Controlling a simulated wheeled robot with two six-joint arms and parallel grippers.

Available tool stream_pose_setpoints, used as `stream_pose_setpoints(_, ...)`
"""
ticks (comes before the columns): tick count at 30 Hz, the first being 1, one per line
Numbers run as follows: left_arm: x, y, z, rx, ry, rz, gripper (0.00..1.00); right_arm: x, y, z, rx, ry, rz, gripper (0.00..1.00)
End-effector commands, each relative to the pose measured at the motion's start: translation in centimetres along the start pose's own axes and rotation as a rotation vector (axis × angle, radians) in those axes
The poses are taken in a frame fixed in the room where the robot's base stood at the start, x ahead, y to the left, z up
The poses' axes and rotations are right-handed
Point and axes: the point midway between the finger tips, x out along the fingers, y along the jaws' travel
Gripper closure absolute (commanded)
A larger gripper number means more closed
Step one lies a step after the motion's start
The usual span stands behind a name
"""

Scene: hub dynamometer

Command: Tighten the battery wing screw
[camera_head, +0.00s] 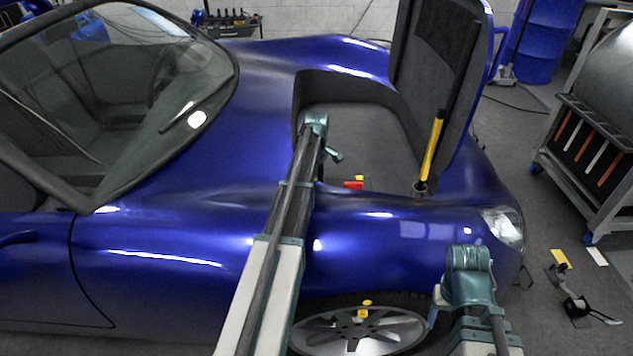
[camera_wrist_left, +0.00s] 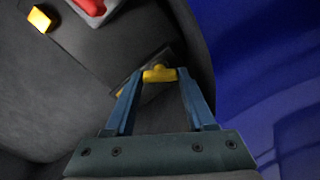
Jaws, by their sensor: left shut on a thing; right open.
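In the left wrist view, the yellow wing screw (camera_wrist_left: 159,74) sits between the two blue fingertips of my left gripper (camera_wrist_left: 158,78), which is shut on it. A dark, flat part lies just behind the screw; whether the screw is seated in it I cannot tell. In the head view my left arm reaches over the fender into the car's open front compartment (camera_head: 365,130), and the screw is hidden there. My right gripper (camera_head: 436,308) is open and empty, outside the car near the front wheel. Its fingertips show only partly.
A red part (camera_head: 353,185) with a small yellow piece lies in the compartment near my left arm. A yellow and black strut (camera_head: 433,150) stands beside the raised lid (camera_head: 408,60). The blue fender (camera_head: 390,235) lies between my grippers. A cart (camera_head: 580,170) stands at right.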

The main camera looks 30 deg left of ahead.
Motion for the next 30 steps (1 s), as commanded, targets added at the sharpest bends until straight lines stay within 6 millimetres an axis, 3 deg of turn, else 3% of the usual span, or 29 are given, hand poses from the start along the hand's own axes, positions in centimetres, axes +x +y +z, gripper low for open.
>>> stream_pose_setpoints(30, 0.00, -0.01, -0.01, 0.965, 0.000, 0.000, 1.00, 0.00, 0.00, 0.00, 0.000, 0.000, 0.000, 0.38)
